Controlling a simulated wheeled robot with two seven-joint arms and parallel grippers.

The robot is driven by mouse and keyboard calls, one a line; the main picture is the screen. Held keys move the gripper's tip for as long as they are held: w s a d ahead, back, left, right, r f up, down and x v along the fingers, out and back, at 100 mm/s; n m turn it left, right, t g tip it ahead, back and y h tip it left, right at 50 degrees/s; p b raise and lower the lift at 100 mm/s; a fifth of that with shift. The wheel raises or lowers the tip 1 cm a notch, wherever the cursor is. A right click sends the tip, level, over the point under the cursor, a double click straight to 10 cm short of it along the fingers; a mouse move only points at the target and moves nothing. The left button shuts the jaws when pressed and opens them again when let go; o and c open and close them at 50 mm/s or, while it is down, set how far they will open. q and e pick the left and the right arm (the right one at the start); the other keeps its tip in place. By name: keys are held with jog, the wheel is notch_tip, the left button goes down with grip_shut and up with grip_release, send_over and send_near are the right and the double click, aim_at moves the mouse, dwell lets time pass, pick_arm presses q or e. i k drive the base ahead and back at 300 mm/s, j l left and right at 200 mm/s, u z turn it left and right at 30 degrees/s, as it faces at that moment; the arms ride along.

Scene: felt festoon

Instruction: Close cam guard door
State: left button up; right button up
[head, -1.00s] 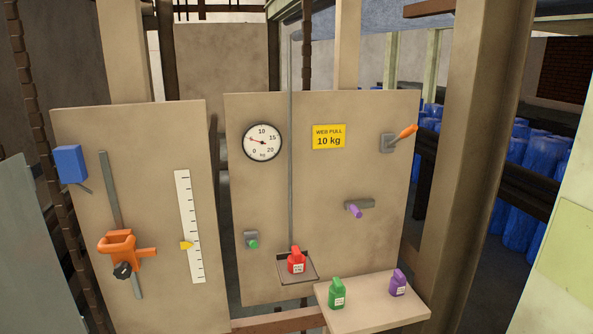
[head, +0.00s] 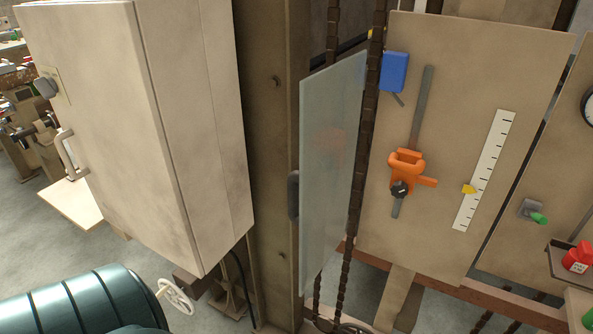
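A tall, pale grey-green translucent panel (head: 330,170), which looks like the cam guard door, stands upright in the middle of the head view. It is seen at a slant, beside a brown post. A dark handle (head: 293,195) is at its left edge. A faint reddish shape shows through its upper part. The panel appears to stand out at an angle from the beige board to its right; its hinge and what it covers cannot be made out. Neither of my grippers is in view.
A dark chain (head: 367,130) hangs along the panel's right edge. The beige board (head: 510,70) carries an orange clamp (head: 405,168) and a blue box (head: 394,72). A large beige cabinet (head: 190,120) and a dark green ribbed motor (head: 80,300) fill the left.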

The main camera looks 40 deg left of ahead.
aim_at(331, 98)
jog(key=j, duration=1.75)
jog(key=k+l, duration=0.1)
jog(key=l, duration=0.25)
jog(key=k+l, duration=0.1)
jog(key=l, duration=0.2)
jog(key=k+l, duration=0.15)
jog(key=l, duration=0.2)
